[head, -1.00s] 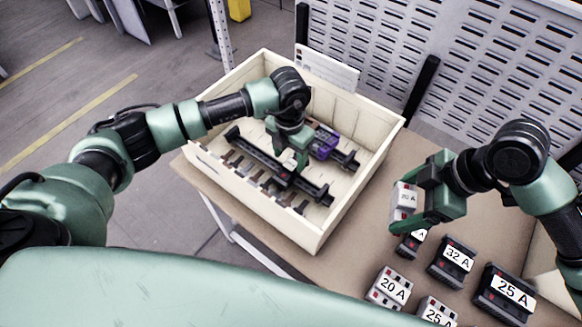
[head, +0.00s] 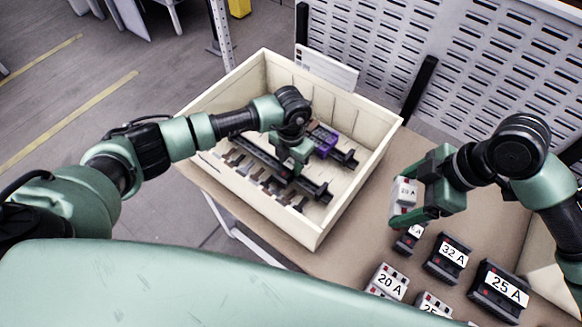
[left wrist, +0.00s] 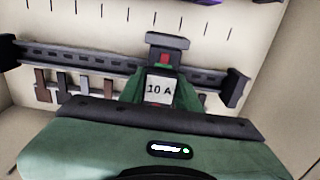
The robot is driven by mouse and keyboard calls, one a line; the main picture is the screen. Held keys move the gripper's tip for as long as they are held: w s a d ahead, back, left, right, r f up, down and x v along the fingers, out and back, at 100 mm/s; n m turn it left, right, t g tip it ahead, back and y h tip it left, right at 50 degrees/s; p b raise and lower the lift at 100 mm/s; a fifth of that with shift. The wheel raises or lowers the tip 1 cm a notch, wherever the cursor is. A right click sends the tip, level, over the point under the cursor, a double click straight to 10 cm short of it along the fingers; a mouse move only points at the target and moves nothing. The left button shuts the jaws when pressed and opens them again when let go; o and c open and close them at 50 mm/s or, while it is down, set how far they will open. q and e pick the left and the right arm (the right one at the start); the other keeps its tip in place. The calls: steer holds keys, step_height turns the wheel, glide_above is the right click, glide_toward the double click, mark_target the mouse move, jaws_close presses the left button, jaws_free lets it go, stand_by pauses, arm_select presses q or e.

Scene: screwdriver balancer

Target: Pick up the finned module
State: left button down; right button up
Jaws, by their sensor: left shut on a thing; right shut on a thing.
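A purple module (head: 324,140) sits inside the cream box on the far rail; its fins are too small to make out. Its purple edge also shows at the top of the left wrist view (left wrist: 205,2). My left gripper (head: 291,165) is inside the box, shut on a module labelled 10 A (left wrist: 160,88), dark-topped with a red square, at the near black rail (head: 250,150). Whether that module is seated on the rail I cannot tell. My right gripper (head: 408,200) is shut on a light grey labelled module (head: 404,192), held above the bench right of the box.
The cream box (head: 345,205) has raised walls around the rails. Several labelled modules lie on the bench, including one marked 32 A (head: 449,258), one marked 20 A (head: 388,284) and a larger 25 A (head: 499,289). A perforated panel (head: 480,70) stands behind.

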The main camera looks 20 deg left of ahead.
mark_target(291, 163)
arm_select(q)
steer(key=shift+r, duration=0.1)
